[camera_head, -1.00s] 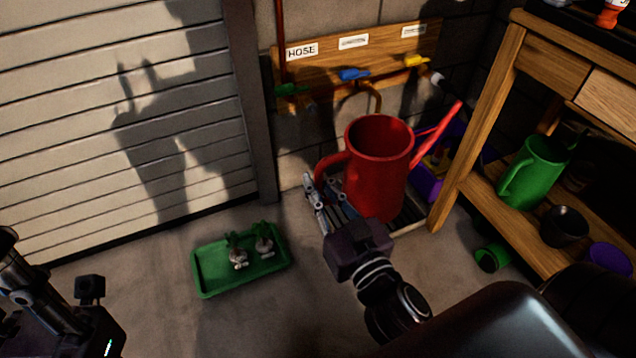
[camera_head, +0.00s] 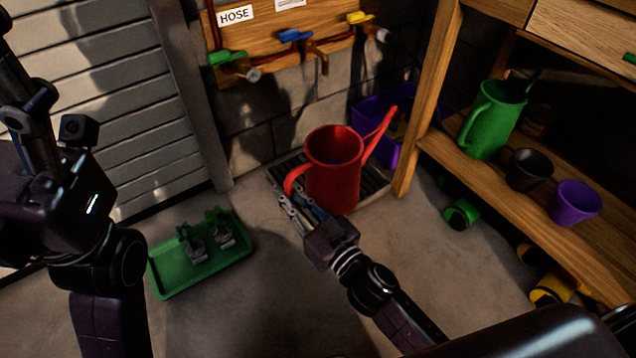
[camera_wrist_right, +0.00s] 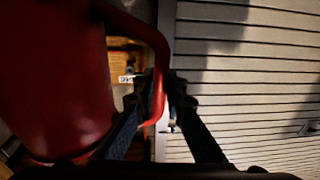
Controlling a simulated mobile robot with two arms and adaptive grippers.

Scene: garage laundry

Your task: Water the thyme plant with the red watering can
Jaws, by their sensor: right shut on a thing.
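The red watering can (camera_head: 333,175) is upright by the wall, at the metal floor grate. I cannot tell whether its base touches the grate. Its spout points up to the right. My right gripper (camera_head: 298,211) is shut on its handle, at the can's left side; the right wrist view shows the handle (camera_wrist_right: 160,85) between the fingers. Two small potted plants (camera_head: 222,236) (camera_head: 194,250) stand in a green tray (camera_head: 170,287) on the floor; I cannot tell which is thyme. My left gripper (camera_head: 20,95) is at the left edge, its fingers unclear.
Blue, green and yellow taps sit on a board (camera_head: 270,20) labelled HOSE. A purple crate (camera_head: 376,122) is behind the can. A wooden shelf (camera_head: 425,143) at right holds a green can (camera_head: 490,120), a black pot (camera_head: 528,169) and a purple pot (camera_head: 575,203).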

